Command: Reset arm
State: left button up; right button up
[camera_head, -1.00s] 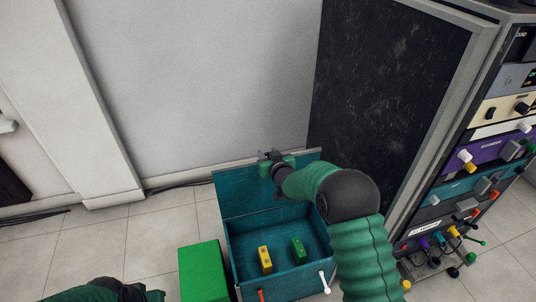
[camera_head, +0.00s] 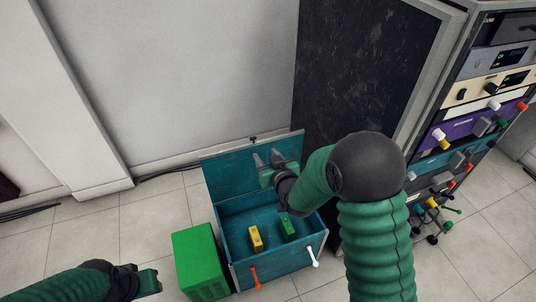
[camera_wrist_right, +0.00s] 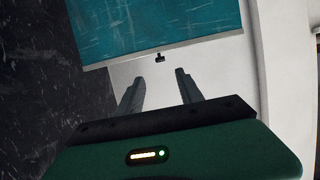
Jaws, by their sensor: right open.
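My right gripper (camera_head: 267,160) is open and empty in the head view, in front of the raised lid of the teal box. In the right wrist view its two fingers (camera_wrist_right: 158,92) stand apart with nothing between them. My left gripper (camera_head: 150,282) shows at the bottom left, beside the green block; I cannot tell whether its fingers are apart. The open teal box (camera_head: 232,222) holds a yellow block (camera_head: 256,238) and a green block (camera_head: 288,228) on its floor. Its lid (camera_head: 228,174) also shows in the right wrist view (camera_wrist_right: 160,28).
A bright green cube (camera_head: 200,262) stands left of the box. A red lever (camera_head: 254,279) and a white lever (camera_head: 313,257) stick out from the box front. A rack of panels (camera_head: 470,130) with knobs stands at the right, beside a dark panel (camera_head: 350,75). Tiled floor is clear at left.

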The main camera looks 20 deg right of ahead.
jog(key=shift+v, duration=0.8)
